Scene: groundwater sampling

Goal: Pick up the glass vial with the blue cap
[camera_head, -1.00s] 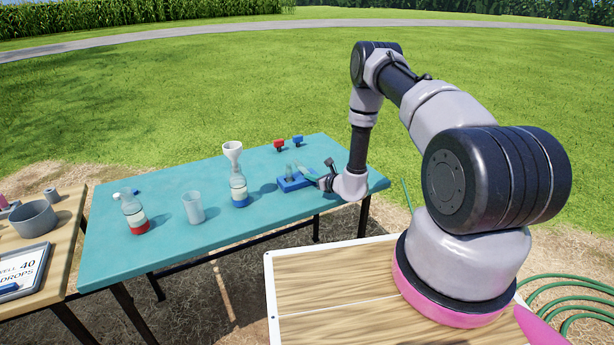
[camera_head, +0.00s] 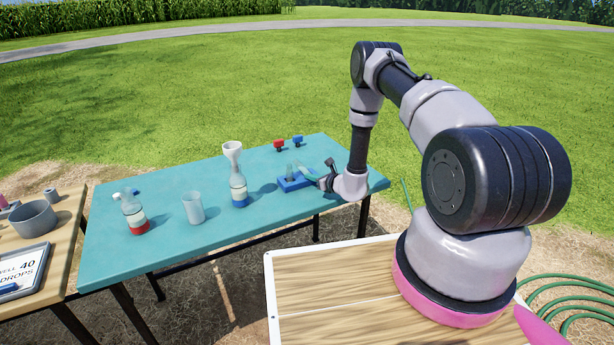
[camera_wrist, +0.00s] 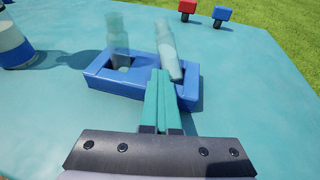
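A blue rack (camera_wrist: 110,86) stands on the teal table and also shows in the head view (camera_head: 290,185). Two clear glass vials are at the rack: the left vial (camera_wrist: 118,35) is upright, and the right vial (camera_wrist: 168,48) is tilted, its top leaning left. I see no blue cap on either vial. A small blue piece (camera_wrist: 221,14) on a dark stem stands behind the rack, apart from the vials. My gripper (camera_wrist: 161,75) has its teal fingers together at the rack's front edge, just before the tilted vial. I cannot tell whether they touch it.
A red piece (camera_wrist: 187,7) stands beside the blue one. Left of the rack are a blue-based bottle with a funnel (camera_head: 238,185), a clear cup (camera_head: 194,208) and a red-based bottle (camera_head: 133,212). A wooden table (camera_head: 60,235) adjoins at left. The teal table's front is clear.

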